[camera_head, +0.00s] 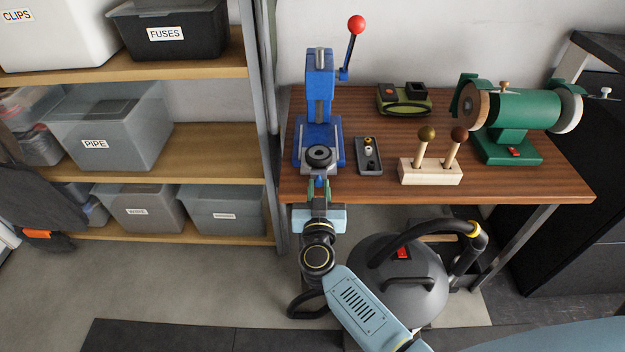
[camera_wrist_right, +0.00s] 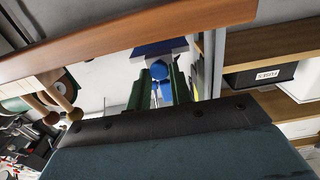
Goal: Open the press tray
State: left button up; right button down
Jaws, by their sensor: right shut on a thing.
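The blue press (camera_head: 320,85) stands upright at the left of the workbench, with its red-knobbed lever raised to the right. Its tray (camera_head: 301,161) is at the press's front base, by the bench's front edge, with a dark round part (camera_head: 319,156) on it. My right gripper (camera_head: 320,187) reaches up from below to the front of the tray and is shut on its blue handle. In the right wrist view, the green fingers (camera_wrist_right: 160,88) stand either side of a blue handle (camera_wrist_right: 159,70). The fingers partly hide the handle. My left gripper is not in view.
A dark holder (camera_head: 369,156) with small parts lies right of the press. Beyond it are a wooden block (camera_head: 431,172) with two handled tools, a green-black device (camera_head: 404,99) and a green grinder (camera_head: 515,110). A grey vacuum (camera_head: 400,270) stands below. Shelves (camera_head: 200,145) are left.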

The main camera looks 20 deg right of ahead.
jog(key=shift+s+a+f, duration=0.1)
jog(key=shift+f, duration=0.05)
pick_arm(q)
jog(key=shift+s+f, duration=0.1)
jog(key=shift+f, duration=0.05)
pick_arm(e)
jog(key=c, duration=1.3)
grip_release()
jog(key=shift+s, duration=0.2)
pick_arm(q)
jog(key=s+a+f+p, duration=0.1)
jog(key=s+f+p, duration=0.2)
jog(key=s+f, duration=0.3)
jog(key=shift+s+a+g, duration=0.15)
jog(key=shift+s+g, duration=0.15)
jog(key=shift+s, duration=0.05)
pick_arm(e)
jog(key=v, duration=1.3)
